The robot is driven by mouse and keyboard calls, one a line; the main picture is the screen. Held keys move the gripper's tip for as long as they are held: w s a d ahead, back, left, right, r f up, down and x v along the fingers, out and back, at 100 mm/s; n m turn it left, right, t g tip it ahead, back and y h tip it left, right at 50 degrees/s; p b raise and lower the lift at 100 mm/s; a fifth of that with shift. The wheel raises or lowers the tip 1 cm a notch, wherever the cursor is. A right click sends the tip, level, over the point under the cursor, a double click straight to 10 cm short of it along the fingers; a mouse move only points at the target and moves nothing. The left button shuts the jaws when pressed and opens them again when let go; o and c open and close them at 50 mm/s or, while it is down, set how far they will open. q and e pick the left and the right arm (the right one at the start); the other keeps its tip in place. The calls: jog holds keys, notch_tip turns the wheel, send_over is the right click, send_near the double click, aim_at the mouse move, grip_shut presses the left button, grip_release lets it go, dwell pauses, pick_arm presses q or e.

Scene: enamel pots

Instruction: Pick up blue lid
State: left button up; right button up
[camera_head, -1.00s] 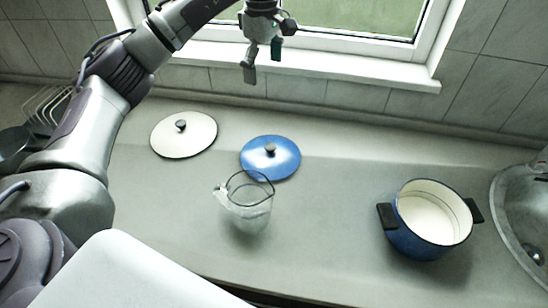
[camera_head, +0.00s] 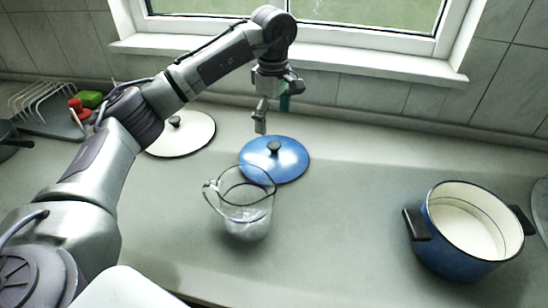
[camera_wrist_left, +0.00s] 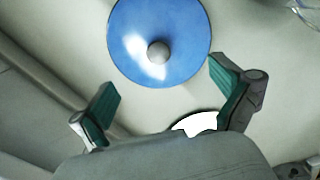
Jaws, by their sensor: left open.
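The blue lid (camera_head: 286,165) lies flat on the counter with its dark round knob up. It also shows in the left wrist view (camera_wrist_left: 130,40), with the grey knob (camera_wrist_left: 158,53) near its middle. My left gripper (camera_head: 272,112) hangs above and just behind the lid, open and empty. In the left wrist view its two green-padded fingers (camera_wrist_left: 166,92) are spread wide, and the lid lies beyond them, not between them. My right gripper is in neither view.
A glass jug (camera_head: 246,212) stands close in front of the blue lid. A white lid (camera_head: 190,138) lies to its left. A blue pot (camera_head: 455,258) stands at the right. A dish rack (camera_head: 40,105) is at far left. The window wall bounds the back; the counter between jug and pot is clear.

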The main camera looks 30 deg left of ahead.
aim_at(274, 145)
pick_arm(q)
notch_tip(274, 145, down, 9)
jog(key=shift+w+r+p, duration=0.1)
jog(key=shift+w+p, duration=0.05)
jog(key=shift+p, duration=0.5)
jog(key=c, duration=1.8)
